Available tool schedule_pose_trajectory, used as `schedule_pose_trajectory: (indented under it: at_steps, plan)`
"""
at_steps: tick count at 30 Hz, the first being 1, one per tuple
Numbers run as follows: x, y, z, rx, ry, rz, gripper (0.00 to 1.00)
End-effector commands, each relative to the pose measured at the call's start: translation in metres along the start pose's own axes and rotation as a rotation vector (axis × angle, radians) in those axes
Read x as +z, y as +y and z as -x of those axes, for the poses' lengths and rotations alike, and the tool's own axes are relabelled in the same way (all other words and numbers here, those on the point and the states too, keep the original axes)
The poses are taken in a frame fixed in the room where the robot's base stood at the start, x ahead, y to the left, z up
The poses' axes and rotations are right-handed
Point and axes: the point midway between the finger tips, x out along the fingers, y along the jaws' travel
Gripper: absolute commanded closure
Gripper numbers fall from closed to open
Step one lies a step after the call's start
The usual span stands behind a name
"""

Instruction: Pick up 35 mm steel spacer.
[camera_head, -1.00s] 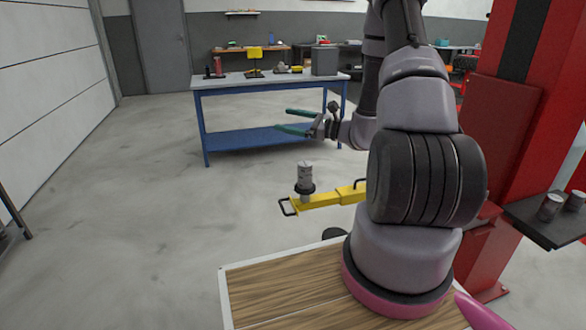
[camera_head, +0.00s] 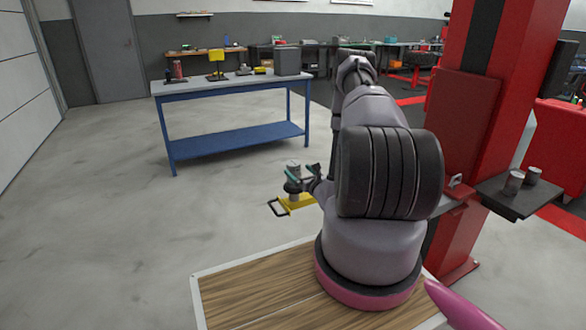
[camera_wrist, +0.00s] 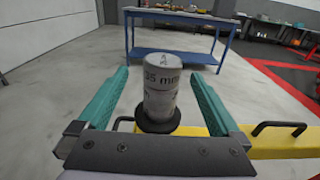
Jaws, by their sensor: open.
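The 35 mm steel spacer (camera_wrist: 161,84) is a grey cylinder marked "35 mm" in the wrist view. It stands upright on a round black pad at the end of a yellow lift arm (camera_wrist: 205,146). My gripper (camera_wrist: 158,80) is open, with one teal finger on each side of the spacer and a visible gap to each. In the head view the spacer (camera_head: 293,168) shows at my gripper (camera_head: 303,176), above the yellow arm (camera_head: 298,203).
A red lift post (camera_head: 478,120) stands at the right, with a dark shelf (camera_head: 518,199) holding two grey cylinders (camera_head: 523,180). A blue workbench (camera_head: 235,85) stands behind. Black handles (camera_wrist: 280,128) stick out from the yellow arm. The floor at left is clear.

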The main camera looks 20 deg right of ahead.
Motion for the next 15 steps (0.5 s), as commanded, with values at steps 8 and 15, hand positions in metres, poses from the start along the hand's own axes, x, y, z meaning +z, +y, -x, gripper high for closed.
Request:
schedule_pose_trajectory:
  at_steps: [8,15]
  plan:
    - [0.006,-0.003,-0.031,0.001,-0.003,0.003,0.00]
    - [0.007,-0.004,-0.056,0.002,-0.001,0.001,0.00]
